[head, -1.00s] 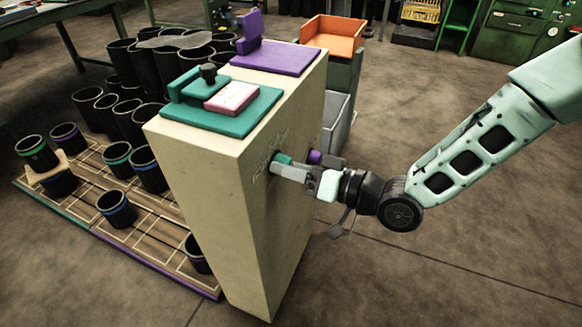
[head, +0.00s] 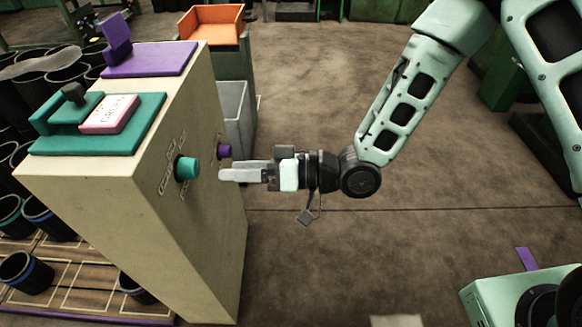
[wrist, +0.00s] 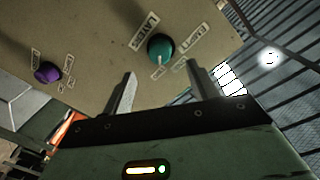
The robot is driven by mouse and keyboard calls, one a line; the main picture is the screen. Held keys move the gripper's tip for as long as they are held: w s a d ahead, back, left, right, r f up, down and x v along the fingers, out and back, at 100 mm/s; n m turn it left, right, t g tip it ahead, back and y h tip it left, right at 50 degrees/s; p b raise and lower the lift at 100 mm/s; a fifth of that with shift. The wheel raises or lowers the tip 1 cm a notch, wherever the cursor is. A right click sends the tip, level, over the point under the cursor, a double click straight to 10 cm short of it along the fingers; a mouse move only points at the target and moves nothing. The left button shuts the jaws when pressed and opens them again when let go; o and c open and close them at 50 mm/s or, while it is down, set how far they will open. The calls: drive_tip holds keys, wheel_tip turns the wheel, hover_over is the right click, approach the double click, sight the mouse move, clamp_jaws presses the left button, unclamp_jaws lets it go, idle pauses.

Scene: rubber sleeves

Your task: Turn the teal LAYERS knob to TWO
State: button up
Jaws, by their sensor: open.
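The teal LAYERS knob (head: 187,168) sticks out of the side face of the beige cabinet (head: 205,225). In the wrist view the teal knob (wrist: 161,48) has a pale pointer mark at its lower edge, with small labels around it; their words are too small to read surely, apart from LAYERS at its left. My gripper (head: 240,172) is open and empty, to the right of the knob in the head view and apart from it. In the wrist view its two fingers (wrist: 163,88) stand apart, below the knob and to either side of it.
A purple knob (head: 225,151) sits on the same face; the wrist view shows it at the left (wrist: 47,72). On the cabinet top are a teal plate (head: 140,139) with a pink card and a purple plate (head: 150,62). An orange bin (head: 212,22) stands behind.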

drive_tip(key=s+d, duration=0.1)
drive_tip(key=d, duration=0.8)
drive_tip(key=shift+s+r, duration=0.15)
drive_tip(key=shift+r, duration=0.1)
drive_tip(key=d+h, duration=0.5)
drive_tip(key=h, duration=0.7)
drive_tip(key=s+d+r+m+g+h+p, duration=0.1)
drive_tip(key=s+d+r+h, duration=0.2)
drive_tip(key=s, duration=0.4)
drive_tip(key=s+d+r+g+h, duration=0.1)
drive_tip(key=s+d+r+h, duration=0.15)
drive_tip(key=s+r, duration=0.45)
wheel_tip(320, 180, up, 13)
drive_tip(key=p, duration=1.5)
drive_tip(key=shift+s+d+r+y, duration=0.15)
drive_tip(key=shift+d+r+y, duration=0.1)
drive_tip(key=shift+y, duration=0.2)
